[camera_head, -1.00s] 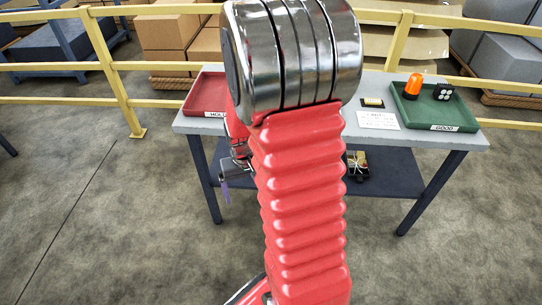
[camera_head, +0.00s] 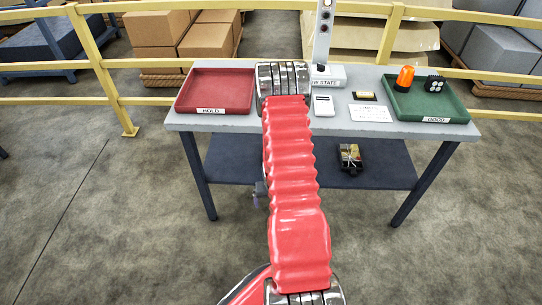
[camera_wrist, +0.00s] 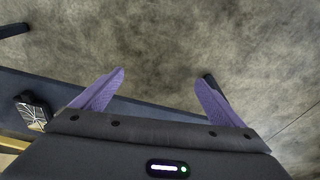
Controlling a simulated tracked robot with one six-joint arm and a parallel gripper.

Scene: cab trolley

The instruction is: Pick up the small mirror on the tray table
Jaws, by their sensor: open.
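My gripper (camera_wrist: 161,77) is open and empty, its two purple fingers spread over bare floor in the wrist view. In the head view my arm hides most of it, low before the table. The grey table (camera_head: 245,124) stands ahead. I cannot make out a mirror for certain. A small dark-framed item with a pale yellowish face (camera_head: 365,96) lies on the tabletop behind a white card (camera_head: 370,113). A white device (camera_head: 323,106) is left of the card. My arm covers part of the tabletop.
A red HOLD tray (camera_head: 216,88) is empty where visible. A green GOOD tray (camera_head: 428,105) holds an orange beacon (camera_head: 404,78) and a black lamp (camera_head: 435,85). A yellow rail (camera_head: 150,63) runs behind.

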